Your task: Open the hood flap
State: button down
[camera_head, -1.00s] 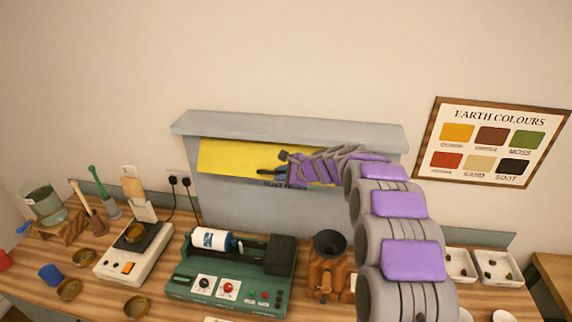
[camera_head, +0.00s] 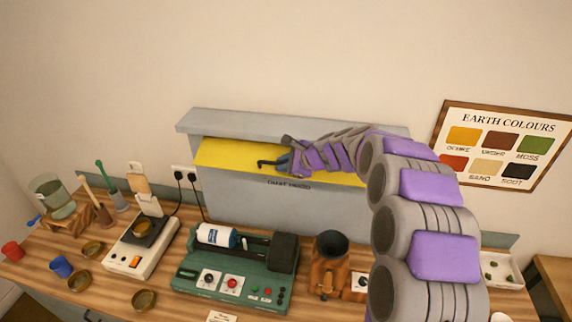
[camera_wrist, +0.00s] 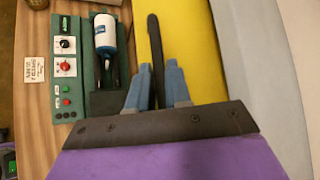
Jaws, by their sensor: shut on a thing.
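The grey dust hood (camera_head: 260,208) stands against the wall at the back of the bench. Its yellow flap (camera_head: 230,153) spans the hood's front under the top ledge. The flap's lower edge tilts out from the hood. A dark bar handle (camera_head: 266,162) sits on the flap. My gripper (camera_head: 284,160) reaches it from the right and is shut on the handle. In the wrist view the dark handle (camera_wrist: 153,45) runs between the two blue-grey fingers of my gripper (camera_wrist: 158,68), with the yellow flap (camera_wrist: 192,50) behind. The right part of the flap is hidden by my arm.
A green machine (camera_head: 222,284) with a white bottle (camera_head: 215,236) stands in front of the hood. A brown grinder (camera_head: 328,268) stands right of it, and a white scale (camera_head: 140,245) left. The wall above the hood is clear beside the colour chart (camera_head: 503,145).

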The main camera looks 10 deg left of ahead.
jog(key=shift+w+r, duration=0.1)
jog(key=shift+r, duration=0.1)
jog(key=c, duration=1.5)
grip_release()
jog(key=o, duration=0.4)
jog(key=shift+w+a+f, duration=0.3)
jog(key=shift+w, duration=0.05)
jog(key=shift+c, duration=0.2)
jog(key=shift+s+a+r, duration=0.1)
jog(key=shift+s, duration=0.1)
jog(key=b+v, duration=0.2)
jog(key=v, duration=1.5)
jog(key=s+d+f+n+g+h+b, duration=0.2)
jog(key=s+d+f+n+b, duration=0.3)
jog(key=s+f, duration=0.6)
jog(key=s+d+f+n+g+h+b, duration=0.2)
jog(key=s+f+b, duration=0.7)
jog(key=s, duration=0.9)
jog(key=s+d+f+n+g+h+b, duration=0.3)
jog(key=s+d+f+n+h+b, duration=0.2)
jog(key=s+d+f+n+b, duration=0.3)
jog(key=s+f, duration=0.4)
jog(key=s, duration=0.3)
jog(key=shift+s+f+n, duration=0.3)
jog(key=shift+s, duration=0.05)
